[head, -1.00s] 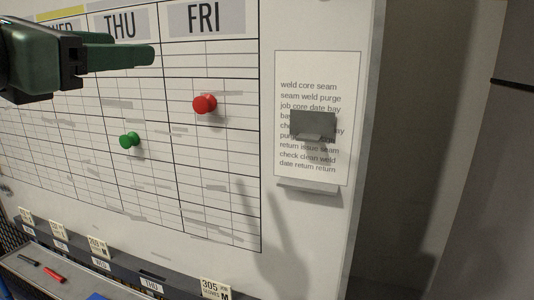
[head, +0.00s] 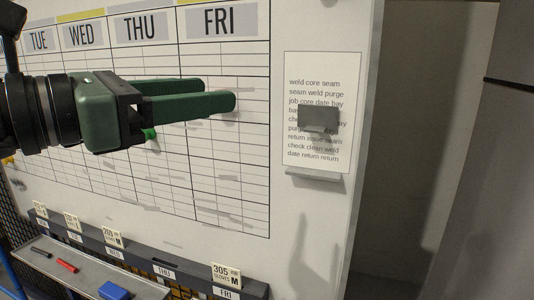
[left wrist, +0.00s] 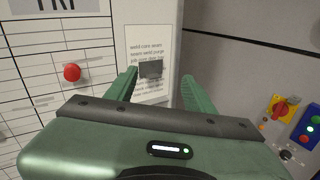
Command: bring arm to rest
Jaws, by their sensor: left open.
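My left gripper (head: 219,93) reaches in from the left in the head view, in front of the whiteboard calendar (head: 215,150). Its green fingers are apart, with nothing between them. In the left wrist view the open fingers (left wrist: 160,84) point toward the printed sheet (left wrist: 148,45) with a dark clip. The sheet (head: 312,75) hangs right of the FRI column in the head view. A red magnet (left wrist: 72,72) shows on the board in the left wrist view; in the head view my gripper hides it. A green magnet (head: 150,134) is partly hidden below the fingers. My right gripper is not in view.
Below the board, a rail (head: 190,279) holds several cards. A tray (head: 85,277) holds a black marker (head: 40,252), a red marker (head: 66,266) and a blue block (head: 114,290). A panel with a red knob (left wrist: 283,107) and coloured buttons is at right in the left wrist view.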

